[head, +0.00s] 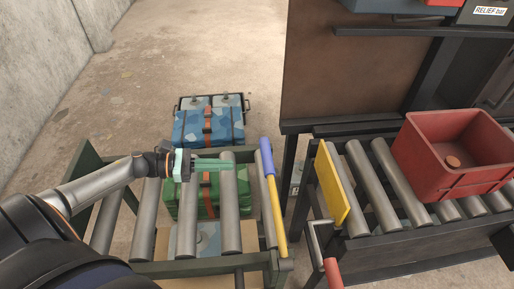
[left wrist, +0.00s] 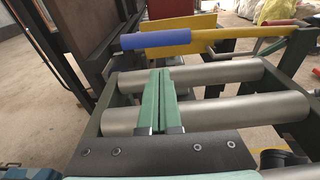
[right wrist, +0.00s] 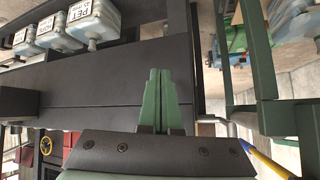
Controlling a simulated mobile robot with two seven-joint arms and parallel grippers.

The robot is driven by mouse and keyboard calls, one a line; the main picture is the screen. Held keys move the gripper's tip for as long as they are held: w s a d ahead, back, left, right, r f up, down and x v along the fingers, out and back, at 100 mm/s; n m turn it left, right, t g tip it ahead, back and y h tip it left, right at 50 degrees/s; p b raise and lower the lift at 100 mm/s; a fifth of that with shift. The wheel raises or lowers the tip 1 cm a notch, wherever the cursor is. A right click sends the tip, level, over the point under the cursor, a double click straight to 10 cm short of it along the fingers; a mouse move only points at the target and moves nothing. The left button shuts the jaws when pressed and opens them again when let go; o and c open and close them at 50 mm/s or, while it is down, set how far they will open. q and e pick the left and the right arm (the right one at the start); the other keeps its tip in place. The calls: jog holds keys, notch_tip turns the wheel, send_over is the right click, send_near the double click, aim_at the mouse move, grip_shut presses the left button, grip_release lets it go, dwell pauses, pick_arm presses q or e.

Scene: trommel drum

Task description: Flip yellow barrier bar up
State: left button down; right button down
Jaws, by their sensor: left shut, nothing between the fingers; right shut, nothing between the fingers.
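The yellow barrier bar (head: 277,212) lies level across the right end of the left roller conveyor. Its blue grip (head: 265,157) is at the far end. In the left wrist view the yellow part (left wrist: 232,35) and blue grip (left wrist: 157,39) run across beyond the rollers. My left gripper (head: 231,164) is shut and empty above the rollers, left of the blue grip and apart from it. Its closed green fingers (left wrist: 161,72) point toward the bar. My right gripper (right wrist: 160,72) is shut and empty in the right wrist view; the head view does not show it.
A yellow plate (head: 332,185) stands upright at the left end of the right conveyor, with a red-handled lever (head: 332,272) near it. A red bin (head: 452,180) sits on that conveyor. A blue case (head: 208,128) and a green case (head: 208,198) are behind and beneath the left rollers.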

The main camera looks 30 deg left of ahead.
pick_arm(q)
jog(key=shift+w+a, duration=0.2)
jog(key=shift+w, duration=0.1)
jog(key=shift+d, duration=0.1)
jog(key=x, duration=0.9)
jog(key=shift+w+d, duration=0.25)
jog(key=shift+d, duration=0.05)
